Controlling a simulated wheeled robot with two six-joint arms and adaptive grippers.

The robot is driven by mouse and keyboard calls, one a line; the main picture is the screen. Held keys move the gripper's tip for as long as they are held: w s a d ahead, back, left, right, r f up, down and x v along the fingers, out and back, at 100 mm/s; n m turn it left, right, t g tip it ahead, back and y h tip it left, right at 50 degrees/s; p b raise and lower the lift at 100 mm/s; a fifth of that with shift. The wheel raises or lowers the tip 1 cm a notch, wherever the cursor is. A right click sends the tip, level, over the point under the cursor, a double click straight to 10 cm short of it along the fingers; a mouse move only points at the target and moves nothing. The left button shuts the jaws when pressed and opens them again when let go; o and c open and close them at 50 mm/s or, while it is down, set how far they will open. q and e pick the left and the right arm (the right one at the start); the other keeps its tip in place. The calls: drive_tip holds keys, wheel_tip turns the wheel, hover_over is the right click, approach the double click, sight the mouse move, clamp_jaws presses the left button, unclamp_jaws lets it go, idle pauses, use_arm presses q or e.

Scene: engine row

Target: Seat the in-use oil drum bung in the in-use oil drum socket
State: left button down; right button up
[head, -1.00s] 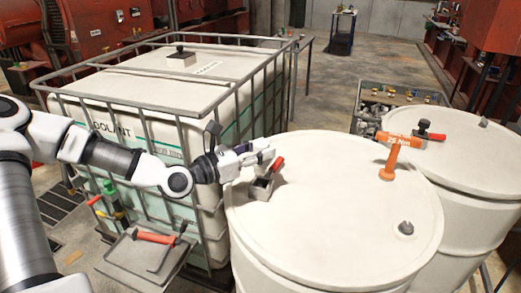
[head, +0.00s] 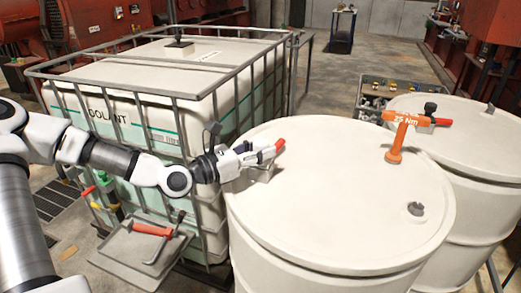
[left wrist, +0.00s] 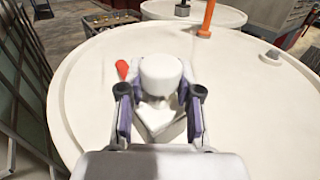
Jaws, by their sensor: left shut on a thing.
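The in-use oil drum (head: 330,235) is the large white drum in the middle of the head view. Its socket appears to be the grey block (head: 258,174) with a red handle (head: 279,145) near the drum's left rim. The block also shows in the left wrist view (left wrist: 158,122). My left gripper (head: 262,152) is just above this block. In the left wrist view its fingers (left wrist: 160,92) are shut on a pale round-topped piece (left wrist: 160,72), apparently the bung. Its lower end is hidden, so I cannot tell if it touches the socket. My right gripper is out of view.
An orange torque tool marked 25 Nm (head: 398,140) stands on the drum. A small grey plug (head: 415,209) sits near its right rim. A caged coolant tank (head: 150,85) stands left, a tray (head: 130,250) at front left, and another white drum (head: 470,140) at right.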

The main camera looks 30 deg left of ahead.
use_arm(q)
drive_tip(key=c, duration=0.7)
unclamp_jaws()
idle(0.3)
